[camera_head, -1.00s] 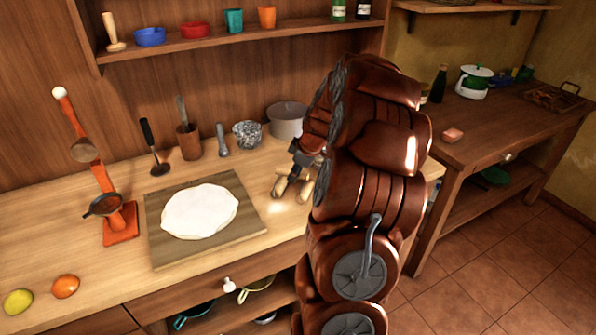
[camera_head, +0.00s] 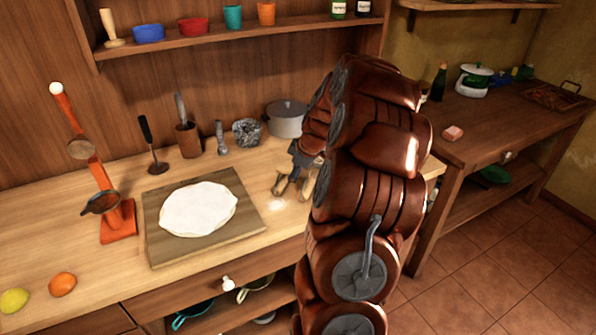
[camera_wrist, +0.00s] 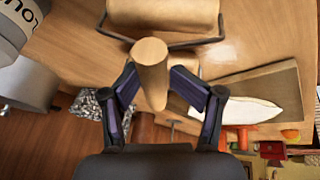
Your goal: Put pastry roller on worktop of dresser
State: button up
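The pastry roller, a wooden cylinder (camera_wrist: 165,14) in a dark metal frame with a wooden handle (camera_wrist: 151,72), fills the top middle of the wrist view. My gripper (camera_wrist: 151,78) has a finger on each side of the handle, with the fingertips close against it. In the head view, pale wooden parts of the roller (camera_head: 281,186) show below my gripper (camera_head: 303,160), over the light wooden worktop (camera_head: 75,225). My arm hides the area to their right. I cannot tell whether the roller touches the worktop.
A board (camera_head: 165,248) with flat dough (camera_head: 198,208) lies left of my gripper. A grey pot (camera_head: 286,122), a patterned bowl (camera_head: 246,132) and upright utensils stand behind. An orange stand (camera_head: 118,222) is at left. A darker table (camera_head: 500,125) stands at right.

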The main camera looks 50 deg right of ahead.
jog(key=shift+r, duration=0.15)
dwell(0.3)
jog(key=shift+r, duration=0.15)
jog(key=shift+r+p, duration=0.75)
jog(key=shift+p, duration=0.45)
jog(key=shift+s+d+r+b, duration=0.15)
jog(key=shift+r+b, duration=0.1)
jog(key=shift+b, duration=0.4)
jog(key=b+v, duration=0.3)
jog(key=v, duration=0.8)
